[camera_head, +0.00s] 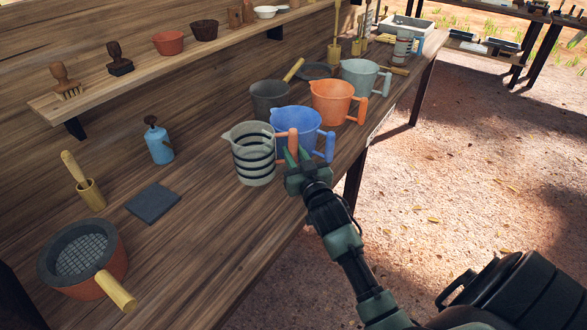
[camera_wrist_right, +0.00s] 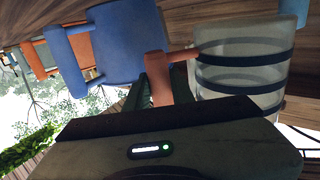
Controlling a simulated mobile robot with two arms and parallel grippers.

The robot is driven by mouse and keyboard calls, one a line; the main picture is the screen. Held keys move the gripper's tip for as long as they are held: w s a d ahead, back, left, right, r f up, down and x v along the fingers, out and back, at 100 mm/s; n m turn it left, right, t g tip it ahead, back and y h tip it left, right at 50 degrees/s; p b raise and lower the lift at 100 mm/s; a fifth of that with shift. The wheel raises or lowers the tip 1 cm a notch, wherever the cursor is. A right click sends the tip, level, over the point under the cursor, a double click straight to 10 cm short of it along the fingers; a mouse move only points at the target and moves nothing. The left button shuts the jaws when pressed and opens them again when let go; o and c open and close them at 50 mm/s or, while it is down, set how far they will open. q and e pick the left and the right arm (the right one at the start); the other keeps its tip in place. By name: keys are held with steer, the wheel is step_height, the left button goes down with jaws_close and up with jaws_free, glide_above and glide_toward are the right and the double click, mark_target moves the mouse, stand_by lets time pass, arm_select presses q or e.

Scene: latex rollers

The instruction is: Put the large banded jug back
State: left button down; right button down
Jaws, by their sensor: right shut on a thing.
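The large banded jug (camera_head: 253,160), pale grey with dark bands, is upright at the near end of a row of jugs on the wooden bench. I cannot tell if its base touches the bench. My right gripper (camera_head: 294,154) is shut on its orange handle, to the right of the jug's body. In the right wrist view the fingers (camera_wrist_right: 158,82) straddle this handle, and the banded body (camera_wrist_right: 242,62) is to the right. My left gripper is not in view.
A blue jug (camera_head: 296,122) is close behind the banded one, then an orange jug (camera_head: 331,100) and a grey-green jug (camera_head: 359,76). A dark pot (camera_head: 269,97) stands beside them. A dark slab (camera_head: 153,204) and a sieve (camera_head: 82,265) are at left. Bare bench lies between.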

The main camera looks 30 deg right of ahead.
steer(key=shift+f, duration=2.4)
steer(key=c, duration=1.2)
jaws_free()
steer(key=b+v, duration=0.1)
steer(key=v, duration=1.1)
steer(key=shift+f, duration=0.1)
